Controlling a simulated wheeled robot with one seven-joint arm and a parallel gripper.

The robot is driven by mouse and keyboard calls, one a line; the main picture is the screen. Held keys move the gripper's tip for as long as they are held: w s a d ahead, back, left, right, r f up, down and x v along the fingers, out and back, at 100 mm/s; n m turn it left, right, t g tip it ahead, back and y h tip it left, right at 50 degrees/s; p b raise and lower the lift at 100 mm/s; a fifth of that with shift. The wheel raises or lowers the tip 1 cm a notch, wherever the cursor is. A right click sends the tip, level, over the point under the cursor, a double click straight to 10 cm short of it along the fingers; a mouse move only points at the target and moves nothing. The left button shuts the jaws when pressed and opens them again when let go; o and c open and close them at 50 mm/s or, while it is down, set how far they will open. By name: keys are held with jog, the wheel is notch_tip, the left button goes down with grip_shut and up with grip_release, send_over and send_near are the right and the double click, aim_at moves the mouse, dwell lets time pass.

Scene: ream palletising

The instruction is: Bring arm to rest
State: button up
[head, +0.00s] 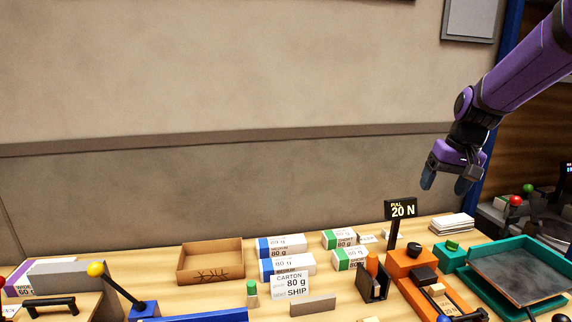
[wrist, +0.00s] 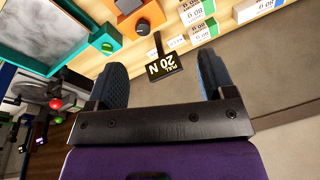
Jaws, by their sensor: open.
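My arm, purple and black, reaches in from the upper right of the head view.
Blue-banded reams (head: 287,267) and green-banded reams (head: 350,257) lie on the bench beside an open brown carton (head: 211,262). An orange device (head: 410,262) and a teal tray (head: 480,293) stand at the right.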

jog(key=s+a+r+t, duration=0.1)
jog(key=s+a+r, duration=0.1)
jog(key=s, duration=1.2)
jog(key=s+a+r+n+t+h, duration=0.1)
jog(key=s+a+r+t, duration=0.1)
jog(key=s, duration=1.1)
notch_tip(320, 180, up, 2)
jog(key=shift+s+a+r+n, duration=0.2)
jog(key=shift+s+a+n, duration=0.15)
jog(key=shift+a, duration=0.25)
jog(key=shift+w, duration=0.15)
dwell(3.3)
